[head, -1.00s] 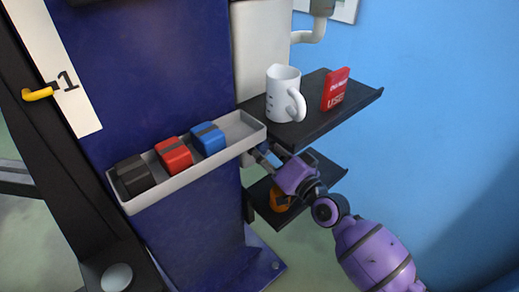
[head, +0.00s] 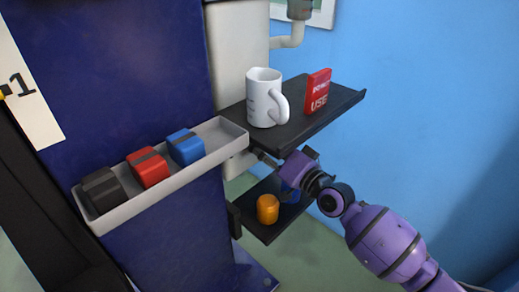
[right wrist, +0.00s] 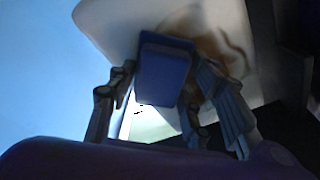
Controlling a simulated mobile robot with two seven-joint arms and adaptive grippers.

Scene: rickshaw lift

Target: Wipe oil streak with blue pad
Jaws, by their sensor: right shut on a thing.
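In the right wrist view my right gripper (right wrist: 163,95) is shut on a blue pad (right wrist: 163,72), held between its fingers. The pad is in front of a white panel (right wrist: 110,20); I cannot tell whether they touch. A brown oil streak (right wrist: 228,50) curves over the panel to the right of the pad. In the head view the right gripper (head: 262,157) reaches in under the upper shelf beside the white column (head: 238,68); the held pad and streak are hidden there. My left gripper is not in view.
A grey tray (head: 233,133) holds a black block (head: 103,190), a red block (head: 148,166) and a blue block (head: 186,147). The upper shelf (head: 345,97) bears a white mug (head: 263,98) and a red box (head: 318,92). An orange object (head: 268,209) stands on the lower shelf (head: 265,232).

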